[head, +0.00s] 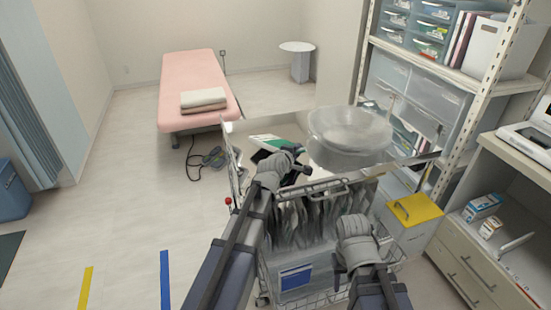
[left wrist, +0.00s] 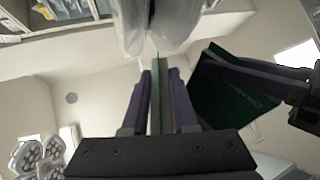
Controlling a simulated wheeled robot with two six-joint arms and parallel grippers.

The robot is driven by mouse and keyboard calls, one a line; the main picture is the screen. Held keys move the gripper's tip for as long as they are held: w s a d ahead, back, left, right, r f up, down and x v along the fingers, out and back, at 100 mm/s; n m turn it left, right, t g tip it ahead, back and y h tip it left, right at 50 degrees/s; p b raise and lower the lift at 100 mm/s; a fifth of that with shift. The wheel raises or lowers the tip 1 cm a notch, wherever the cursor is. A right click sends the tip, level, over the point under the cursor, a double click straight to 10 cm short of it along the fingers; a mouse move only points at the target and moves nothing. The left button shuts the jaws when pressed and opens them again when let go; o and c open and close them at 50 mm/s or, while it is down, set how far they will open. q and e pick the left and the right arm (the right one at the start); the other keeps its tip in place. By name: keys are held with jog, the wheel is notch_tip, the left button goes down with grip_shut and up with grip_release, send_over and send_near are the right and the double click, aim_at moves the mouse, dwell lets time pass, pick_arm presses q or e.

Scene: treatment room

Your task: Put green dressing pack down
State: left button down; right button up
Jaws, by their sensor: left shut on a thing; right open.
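The green dressing pack (head: 266,141), green and white, shows at the tip of my left gripper (head: 290,156), over the shiny cart top (head: 240,128). In the left wrist view my left gripper (left wrist: 158,88) is shut on the thin, edge-on pack (left wrist: 156,66). I cannot tell whether the pack touches the cart top. My right gripper (head: 357,238) is low at the cart's front; it is open, with its fingers hardly visible.
Packs fill the cart's front basket (head: 300,225). A yellow-lidded bin (head: 415,209) and shelves stand right. A pink couch (head: 200,80) stands behind.

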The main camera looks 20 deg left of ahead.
pick_arm(q)
jog(key=c, duration=0.9)
grip_release()
jog(key=shift+o, duration=0.2)
jog(key=shift+p+v, duration=1.45)
jog(key=shift+v, duration=2.6)
notch_tip(320, 180, up, 7)
jog(key=s+p, duration=0.2)
jog(key=p, duration=0.5)
jog(key=shift+s, duration=0.35)
